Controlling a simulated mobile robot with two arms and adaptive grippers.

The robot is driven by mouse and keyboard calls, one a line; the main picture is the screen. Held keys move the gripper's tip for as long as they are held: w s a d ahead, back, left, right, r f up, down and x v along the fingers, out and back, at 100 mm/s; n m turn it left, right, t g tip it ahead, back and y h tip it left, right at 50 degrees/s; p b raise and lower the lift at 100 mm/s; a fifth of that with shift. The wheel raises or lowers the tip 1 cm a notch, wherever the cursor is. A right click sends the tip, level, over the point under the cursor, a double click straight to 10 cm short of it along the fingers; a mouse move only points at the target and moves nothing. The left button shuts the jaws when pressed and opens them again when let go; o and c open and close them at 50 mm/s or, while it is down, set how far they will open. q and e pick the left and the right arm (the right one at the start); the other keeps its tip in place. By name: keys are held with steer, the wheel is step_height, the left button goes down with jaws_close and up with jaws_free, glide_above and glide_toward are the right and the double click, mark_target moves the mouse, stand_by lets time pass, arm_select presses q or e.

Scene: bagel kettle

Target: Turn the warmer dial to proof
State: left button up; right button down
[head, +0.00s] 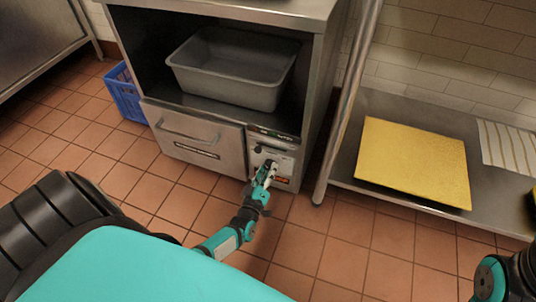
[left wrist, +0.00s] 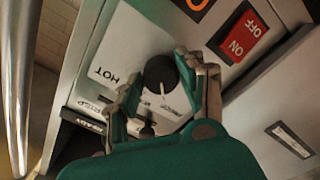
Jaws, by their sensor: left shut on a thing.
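The warmer (head: 205,142) is a steel drawer unit low in the cabinet, with a control panel (head: 284,158) at its right end. The left wrist view shows its round black dial (left wrist: 160,76) between the fingers of my left gripper (left wrist: 160,85). The fingers are closed on the dial's sides. The dial's white mark points down in that picture, toward small lettering partly hidden by the fingers. The word HOT stands left of the dial. In the head view my left gripper (head: 265,173) is at the panel and hides part of it.
A red ON/OFF switch (left wrist: 240,36) sits close to the dial. A grey bin (head: 230,78) stands on the shelf above the warmer. A steel table leg (head: 343,120) rises just right of the cabinet. A yellow board (head: 412,160) lies on the right-hand shelf. A blue crate (head: 122,92) is at left.

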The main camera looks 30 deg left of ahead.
arm_select(q)
steer(key=shift+n, duration=0.6)
steer(key=o, duration=1.2)
steer(key=shift+v, duration=3.7)
